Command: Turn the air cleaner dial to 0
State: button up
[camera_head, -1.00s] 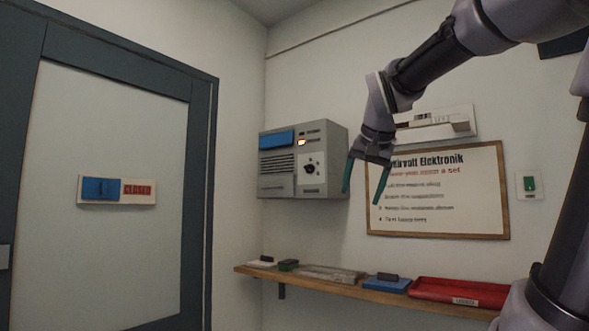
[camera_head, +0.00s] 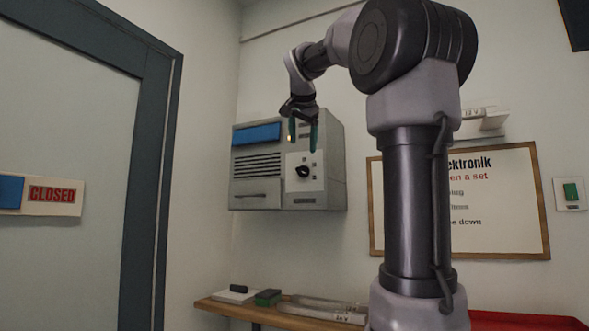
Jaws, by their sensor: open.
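The air cleaner (camera_head: 258,188) is a grey wall-mounted box with a blue panel, dark vent slots and a small lit lamp. Its dial (camera_head: 303,171) is a dark knob on a light plate at the lower right of the front. The marks around the dial are too small to read. My gripper (camera_head: 303,143) has two green fingers pointing down, spread apart and empty. In the picture it overlaps the upper right of the air cleaner, just above the dial. I cannot tell how far it is from the front face.
A framed notice (camera_head: 500,205) is partly behind my arm. A door with a closed sign (camera_head: 52,195) is at left.

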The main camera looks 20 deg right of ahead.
aim_at(302, 169)
jog(key=x, duration=1)
jog(key=shift+f, duration=0.1)
grip_shut()
